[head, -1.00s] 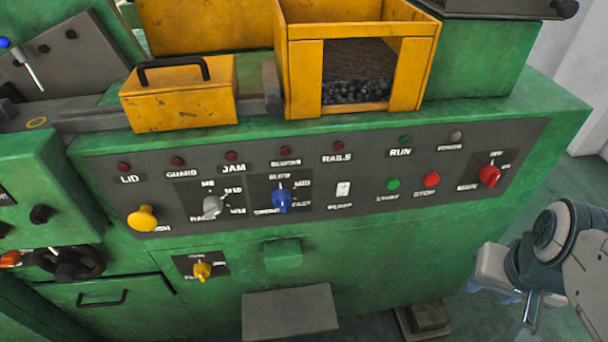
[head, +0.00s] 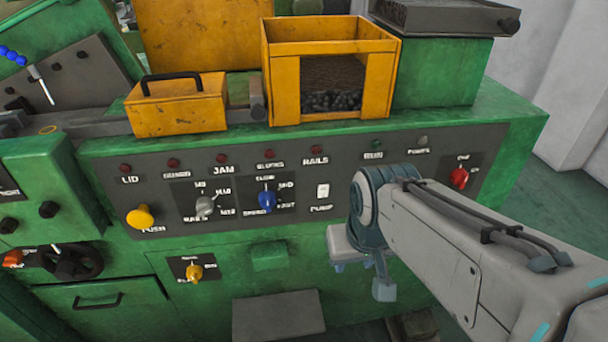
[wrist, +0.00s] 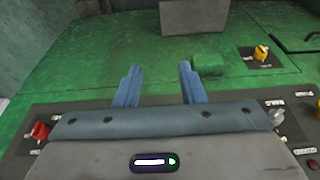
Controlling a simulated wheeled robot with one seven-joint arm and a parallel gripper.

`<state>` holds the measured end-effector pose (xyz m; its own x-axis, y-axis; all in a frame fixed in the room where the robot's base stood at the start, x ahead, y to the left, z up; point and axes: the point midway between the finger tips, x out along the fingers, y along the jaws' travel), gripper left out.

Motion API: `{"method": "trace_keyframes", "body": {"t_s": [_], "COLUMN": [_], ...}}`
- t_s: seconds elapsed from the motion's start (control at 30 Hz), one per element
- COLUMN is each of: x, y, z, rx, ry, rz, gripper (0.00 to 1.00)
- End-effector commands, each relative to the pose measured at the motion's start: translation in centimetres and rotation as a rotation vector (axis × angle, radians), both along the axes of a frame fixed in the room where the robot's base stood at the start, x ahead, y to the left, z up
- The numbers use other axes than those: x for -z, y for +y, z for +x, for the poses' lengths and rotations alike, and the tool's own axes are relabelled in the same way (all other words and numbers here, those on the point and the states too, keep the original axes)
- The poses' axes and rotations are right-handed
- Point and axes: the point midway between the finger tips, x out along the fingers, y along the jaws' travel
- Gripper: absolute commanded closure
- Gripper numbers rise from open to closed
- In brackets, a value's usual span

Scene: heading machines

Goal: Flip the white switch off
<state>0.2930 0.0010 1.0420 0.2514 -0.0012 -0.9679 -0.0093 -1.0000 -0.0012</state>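The white switch (head: 323,190) is a small rocker on the dark control panel (head: 155,180), above the label PUMP. Which way it is tipped is too small to tell. My gripper (head: 361,279) is in front of the machine, below and to the right of the switch in the head view, apart from it. In the wrist view my gripper (wrist: 159,70) shows two blue fingers spread with an empty gap between them. The white switch is not seen in the wrist view, where the gripper body covers the middle of the panel.
A blue knob (head: 267,201) and a grey knob (head: 205,207) sit left of the switch. A red knob (head: 459,178) is at the right end. Below the panel are a green block (head: 269,256) and a yellow knob (head: 194,272). Yellow bins (head: 285,85) stand above.

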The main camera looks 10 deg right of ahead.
Motion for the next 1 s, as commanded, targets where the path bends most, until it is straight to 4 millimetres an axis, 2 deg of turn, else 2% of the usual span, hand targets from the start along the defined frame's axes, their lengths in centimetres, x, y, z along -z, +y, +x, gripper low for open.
{"method": "trace_keyframes", "body": {"t_s": [0.1, 0.13, 0.2, 0.27, 0.47, 1.0], "x": [0.0, 0.0, 0.0, 0.0, 0.0, -0.6], "y": [0.0, 0.0, 0.0, 0.0, -0.1, -0.6], "z": [0.0, 0.0, 0.0, 0.1, 1.0, 5.8], "rx": [0.0, 0.0, -0.001, -0.01, -0.119, -0.653], "ry": [0.0, 0.0, 0.0, 0.001, 0.001, -0.114], "rz": [0.0, 0.0, 0.001, 0.002, 0.012, 0.036], "gripper": [0.64, 0.66, 0.86, 1.0, 1.0, 1.0]}}
